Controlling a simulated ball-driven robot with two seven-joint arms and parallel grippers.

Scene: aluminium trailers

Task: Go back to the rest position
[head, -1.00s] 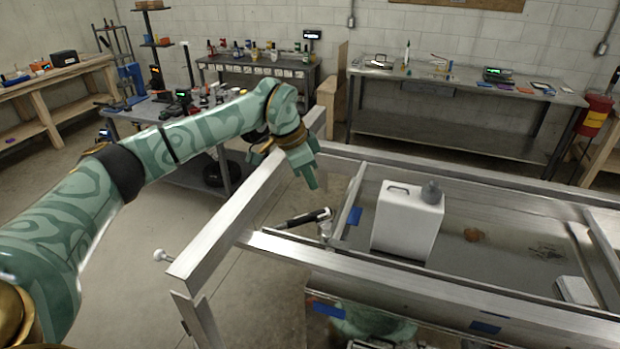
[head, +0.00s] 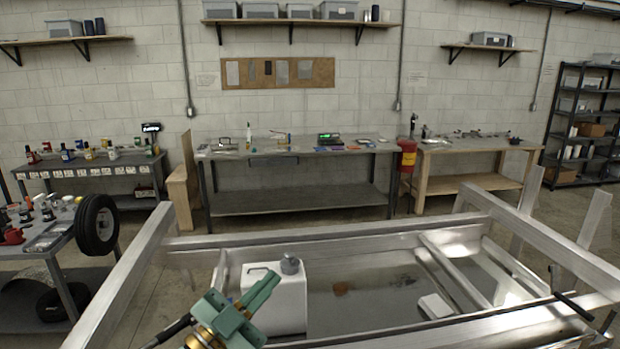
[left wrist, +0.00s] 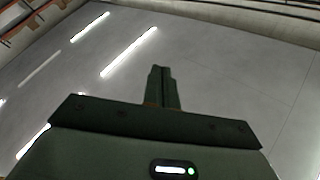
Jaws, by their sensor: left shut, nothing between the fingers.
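My left gripper (head: 262,287) shows at the lower middle of the head view, green with a gold wrist. It is shut and empty, in front of a white jug with a grey cap (head: 288,305) and partly covering it. I cannot tell how far apart they are. In the left wrist view the closed fingers (left wrist: 161,75) stand together against the grey ceiling with its light strips. My right gripper is not in view.
The aluminium trailer frame (head: 350,240) spans the front, with a white block (head: 436,305) inside it. A steel table (head: 290,152), a wooden bench (head: 470,148) and a red bin (head: 407,157) stand behind. A wheel (head: 97,224) is at the left. Open floor lies between trailer and tables.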

